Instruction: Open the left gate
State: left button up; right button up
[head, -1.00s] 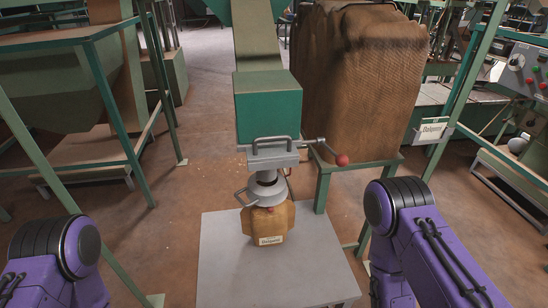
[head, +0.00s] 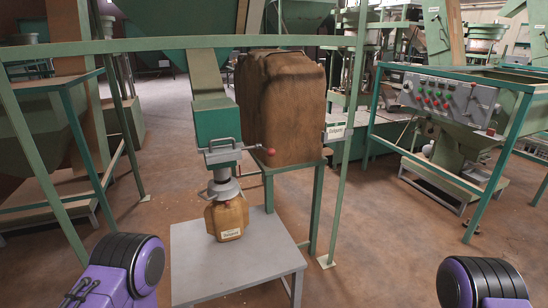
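A green chute box (head: 217,124) stands over the grey table, with a metal gate (head: 222,152) at its lower end. The gate has a bar handle and a lever ending in a red knob (head: 270,151) on its right side. Only purple arm links of mine show at the lower left and lower right. Neither gripper is in view.
A control panel (head: 447,98) with coloured buttons is at the right. A green post (head: 345,150) rises beside the table. The floor (head: 390,225) to the right is open.

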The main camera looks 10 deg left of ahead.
aim_at(213, 156)
jog(key=u, duration=1.05)
jog(key=i, duration=0.8)
